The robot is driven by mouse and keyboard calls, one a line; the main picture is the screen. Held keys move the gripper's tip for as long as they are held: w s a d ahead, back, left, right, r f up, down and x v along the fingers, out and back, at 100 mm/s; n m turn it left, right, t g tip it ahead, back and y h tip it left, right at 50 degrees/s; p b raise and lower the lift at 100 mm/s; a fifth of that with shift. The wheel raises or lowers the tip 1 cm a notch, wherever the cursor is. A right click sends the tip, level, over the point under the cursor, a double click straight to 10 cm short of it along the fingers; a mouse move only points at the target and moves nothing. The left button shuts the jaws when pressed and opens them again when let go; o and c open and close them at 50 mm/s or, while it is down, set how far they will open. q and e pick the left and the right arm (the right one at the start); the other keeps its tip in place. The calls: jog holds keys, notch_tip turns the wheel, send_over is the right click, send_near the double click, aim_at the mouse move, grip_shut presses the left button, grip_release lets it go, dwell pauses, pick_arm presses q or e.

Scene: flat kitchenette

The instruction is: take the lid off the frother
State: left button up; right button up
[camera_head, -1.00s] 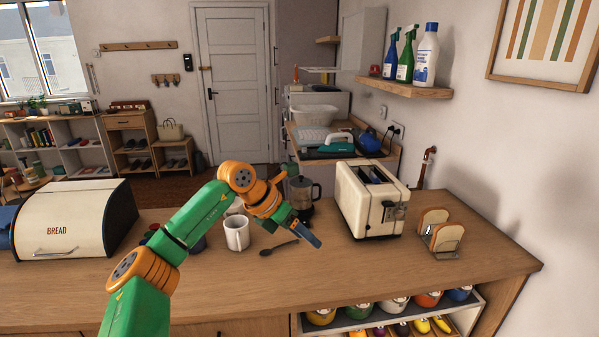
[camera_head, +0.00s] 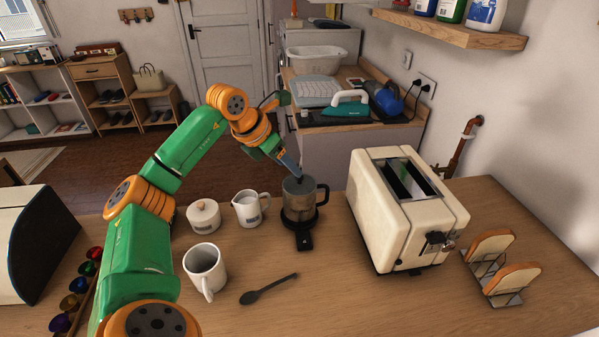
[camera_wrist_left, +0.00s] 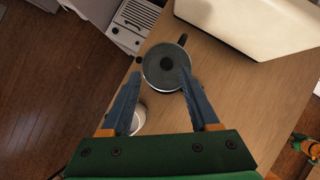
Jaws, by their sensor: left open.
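The frother (camera_head: 299,208) is a dark see-through jug with a black handle on its right, upright on a black base on the counter. Its round grey lid (camera_wrist_left: 157,80) with a dark knob (camera_wrist_left: 167,64) is on top, facing the left wrist camera. My left gripper (camera_head: 288,166) is just above the frother, pointing down at the lid. In the left wrist view its two blue fingers (camera_wrist_left: 159,76) are open and empty, spread to either side of the lid's near part. I cannot tell whether a finger touches the lid. My right gripper is not in view.
A cream toaster (camera_head: 405,208) stands close right of the frother. A white jug (camera_head: 249,208), a lidded sugar pot (camera_head: 204,216) and a white mug (camera_head: 205,270) stand left. A dark spoon (camera_head: 268,289) lies in front. A toast rack (camera_head: 492,276) is at right.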

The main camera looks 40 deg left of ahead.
aim_at(297, 185)
pick_arm(q)
jog(key=shift+w+d+f+p, duration=0.3)
jog(key=shift+d+f+p, duration=0.35)
jog(key=shift+d+p, duration=0.3)
jog(key=x, duration=0.2)
jog(key=shift+w+a+f, duration=0.2)
jog(key=shift+a+f, duration=0.05)
jog(key=shift+f, duration=0.1)
jog(key=shift+w+a+f, duration=0.2)
jog(key=shift+f, duration=0.05)
jog(key=shift+s+d+r, duration=0.1)
jog(key=c, duration=0.6)
grip_shut()
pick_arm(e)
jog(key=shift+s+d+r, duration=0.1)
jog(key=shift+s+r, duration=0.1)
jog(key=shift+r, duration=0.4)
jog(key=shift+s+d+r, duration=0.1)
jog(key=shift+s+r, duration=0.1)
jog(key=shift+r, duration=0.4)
